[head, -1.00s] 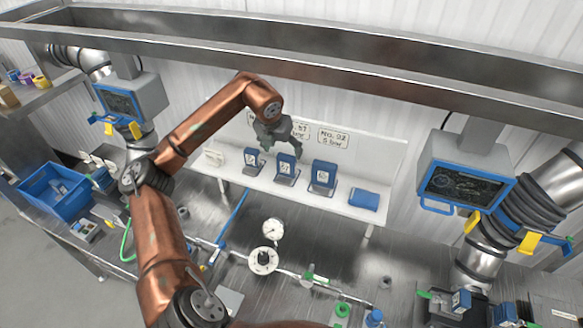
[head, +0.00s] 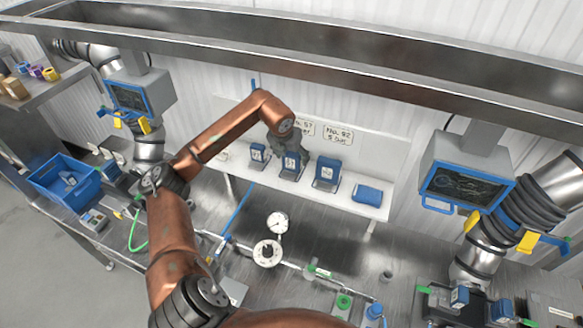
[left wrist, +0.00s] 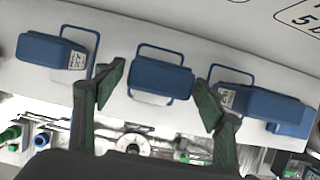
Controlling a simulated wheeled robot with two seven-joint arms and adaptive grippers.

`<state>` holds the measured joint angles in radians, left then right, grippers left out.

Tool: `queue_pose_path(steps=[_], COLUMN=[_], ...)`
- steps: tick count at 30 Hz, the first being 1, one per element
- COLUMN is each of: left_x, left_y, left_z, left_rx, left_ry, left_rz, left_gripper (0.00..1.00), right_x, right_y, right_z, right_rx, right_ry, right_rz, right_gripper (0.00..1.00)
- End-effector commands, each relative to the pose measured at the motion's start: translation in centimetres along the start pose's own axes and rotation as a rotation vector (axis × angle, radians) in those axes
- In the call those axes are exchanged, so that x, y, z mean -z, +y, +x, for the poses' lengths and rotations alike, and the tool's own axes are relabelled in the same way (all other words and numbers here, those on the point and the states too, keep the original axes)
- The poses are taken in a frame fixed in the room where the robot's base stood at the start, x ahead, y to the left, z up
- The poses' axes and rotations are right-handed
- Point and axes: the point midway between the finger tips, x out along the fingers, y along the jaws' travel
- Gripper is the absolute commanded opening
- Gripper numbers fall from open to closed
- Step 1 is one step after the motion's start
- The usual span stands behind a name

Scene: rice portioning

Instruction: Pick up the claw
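No object is clearly marked as the claw, and I cannot tell which thing it is. Several blue blocks in grey stands are on the white shelf (head: 235,176): a left one (head: 258,153), a middle one (head: 291,166) and a right one (head: 327,174). My left gripper (head: 289,151) is at the middle block and partly covers it. In the left wrist view my left gripper (left wrist: 160,92) is open, with green-padded fingers on either side of a blue block (left wrist: 160,80). Whether they touch it is unclear. My right gripper is out of view.
A flat blue block (head: 367,195) lies at the shelf's right end. A gauge (head: 278,223) and piping are on the metal bench below. A blue bin (head: 66,185) is at the left. Monitors (head: 464,190) hang at both sides, and a metal beam crosses above.

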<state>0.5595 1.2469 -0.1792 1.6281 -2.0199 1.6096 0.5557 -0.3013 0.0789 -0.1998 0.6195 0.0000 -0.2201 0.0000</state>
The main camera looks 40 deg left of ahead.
Motion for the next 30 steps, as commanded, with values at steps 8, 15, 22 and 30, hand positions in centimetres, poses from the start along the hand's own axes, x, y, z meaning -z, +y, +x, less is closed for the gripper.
queue_pose_path(steps=[8, 15, 22, 30], left_x=[-0.02, -0.03, -0.04, -0.05], left_y=[0.01, 0.01, 0.01, 0.01], left_z=[-0.04, -0.06, -0.07, -0.08], left_rx=[0.000, 0.000, 0.000, 0.000], left_ry=[0.000, 0.000, -0.001, -0.001], left_rz=[0.000, 0.000, 0.000, 0.000], left_gripper=[0.43, 0.27, 0.11, 0.00], right_x=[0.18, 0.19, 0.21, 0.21], right_y=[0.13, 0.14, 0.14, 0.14], right_z=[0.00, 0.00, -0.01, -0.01], right_rx=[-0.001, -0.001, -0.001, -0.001], right_ry=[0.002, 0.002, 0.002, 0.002], right_rz=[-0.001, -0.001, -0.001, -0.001], right_gripper=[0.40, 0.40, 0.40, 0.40])
